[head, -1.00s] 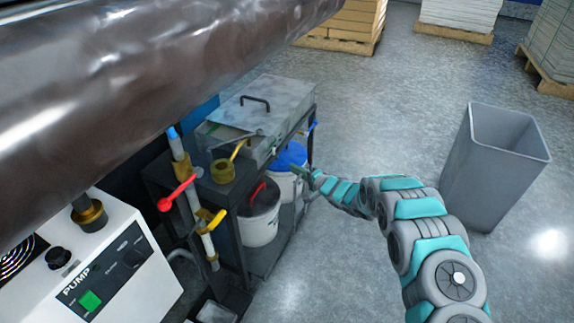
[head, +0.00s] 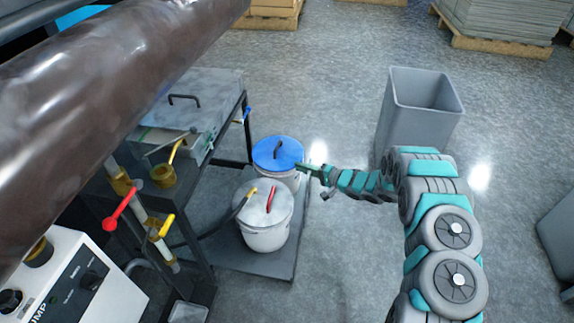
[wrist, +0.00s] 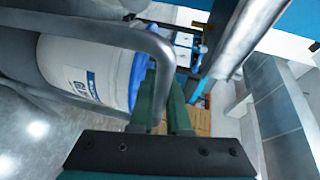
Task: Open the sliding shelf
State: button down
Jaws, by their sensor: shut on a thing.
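The sliding shelf (head: 222,250) is a flat grey panel at the bottom of the dark metal cart. It stands out to the right from under the cart's top, carrying a blue-lidded bucket (head: 277,155) and a grey-lidded bucket (head: 262,220). My gripper (head: 303,168) is at the shelf's outer right side, beside the blue-lidded bucket. In the wrist view, the green fingers (wrist: 165,90) are shut around a bent grey handle bar (wrist: 105,35). The contact point is partly hidden by the fingers.
A grey bin (head: 415,115) stands on the floor behind my arm. The dark roller (head: 110,85) hangs over the left side, above a white pump unit (head: 75,290). A red-lever valve (head: 120,208) is by the cart.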

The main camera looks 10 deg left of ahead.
jog(key=shift+d, duration=1.2)
jog(key=c, duration=0.9)
grip_release()
jog(key=shift+b+v, duration=0.3)
jog(key=shift+v, duration=3.6)
